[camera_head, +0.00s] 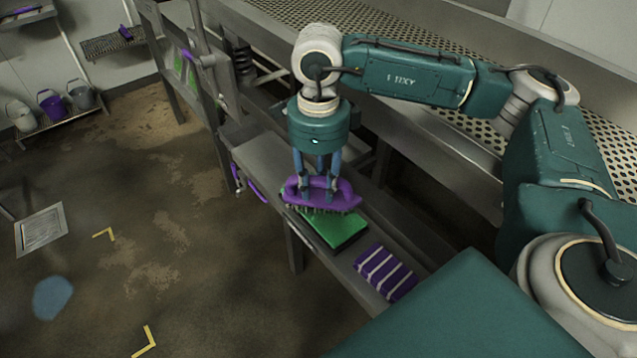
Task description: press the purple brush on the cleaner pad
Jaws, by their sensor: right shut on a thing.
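The purple brush (322,195) has dark bristles pointing down and a purple handle on top. My right gripper (317,187) points down and is shut on the brush's handle. The brush is over the far part of a green pad in a dark tray (352,240), which I take as the cleaner pad (335,227). The pad lies on a narrow metal bench (380,222). The bristles are at or just above the pad; I cannot tell if they touch. The brush hides part of the pad. My left gripper is not in view.
A purple block with pale stripes (385,273) lies on the bench in front of the pad. A perforated metal conveyor (450,60) runs behind the bench. Buckets (52,103) stand on a low rack at the far left.

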